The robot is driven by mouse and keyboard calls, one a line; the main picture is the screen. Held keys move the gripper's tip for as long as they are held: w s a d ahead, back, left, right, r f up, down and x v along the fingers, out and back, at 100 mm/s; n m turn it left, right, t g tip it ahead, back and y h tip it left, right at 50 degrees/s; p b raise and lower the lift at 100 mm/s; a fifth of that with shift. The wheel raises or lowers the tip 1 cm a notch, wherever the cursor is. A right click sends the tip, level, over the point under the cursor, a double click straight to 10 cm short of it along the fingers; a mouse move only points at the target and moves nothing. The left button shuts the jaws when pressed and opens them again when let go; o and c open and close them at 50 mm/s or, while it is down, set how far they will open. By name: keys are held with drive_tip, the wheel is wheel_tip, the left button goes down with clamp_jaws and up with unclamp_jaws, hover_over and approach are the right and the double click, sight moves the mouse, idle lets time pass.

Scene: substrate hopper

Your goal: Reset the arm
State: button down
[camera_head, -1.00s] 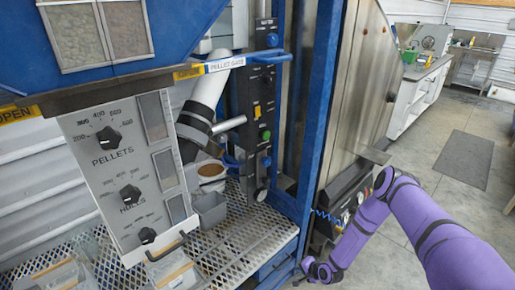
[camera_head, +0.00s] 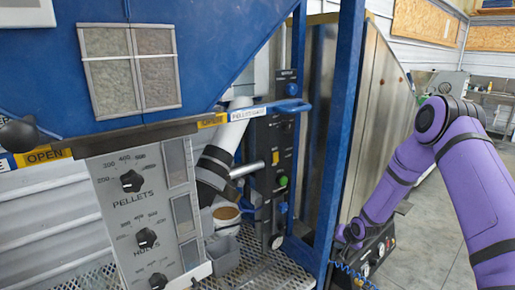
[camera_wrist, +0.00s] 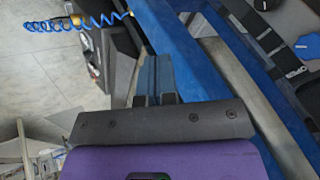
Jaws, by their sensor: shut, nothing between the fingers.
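My purple arm comes in at the right of the head view, bent at a raised elbow, with its forearm running down and left beside the blue frame post (camera_head: 340,140). My gripper is hard to make out there. In the wrist view my gripper (camera_wrist: 155,76) shows with its two fingers together, shut and empty. It is above the floor, with the blue frame bar (camera_wrist: 190,50) close to its right.
The hopper's blue body (camera_head: 210,60) and control panel (camera_head: 150,215) fill the left. A mesh shelf (camera_head: 265,272) holds a grey bin (camera_head: 222,257) and a round tub (camera_head: 227,217). A coiled blue hose (camera_wrist: 75,24) hangs near my gripper. Open floor (camera_head: 435,245) lies right.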

drive_tip(key=s+d+r+n+h, duration=0.1)
drive_tip(key=s+r, duration=0.3)
drive_tip(key=r, duration=0.8)
drive_tip(key=s+r+n+h, duration=0.1)
drive_tip(key=s+r, duration=0.3)
drive_tip(key=r, duration=0.8)
drive_tip(key=s+d+r+n+h, duration=0.1)
drive_tip(key=s+r, duration=0.3)
drive_tip(key=r, duration=0.8)
drive_tip(key=s+a+r, duration=0.1)
drive_tip(key=s+r, duration=0.9)
drive_tip(key=s, duration=0.4)
drive_tip(key=s+a+r+n, duration=0.1)
drive_tip(key=s+r, duration=0.2)
drive_tip(key=s, duration=1.4)
drive_tip(key=shift+s+a+n+g, duration=0.3)
drive_tip(key=shift+s+a+n, duration=0.05)
drive_tip(key=shift+a+n, duration=0.05)
drive_tip(key=shift+r, duration=0.1)
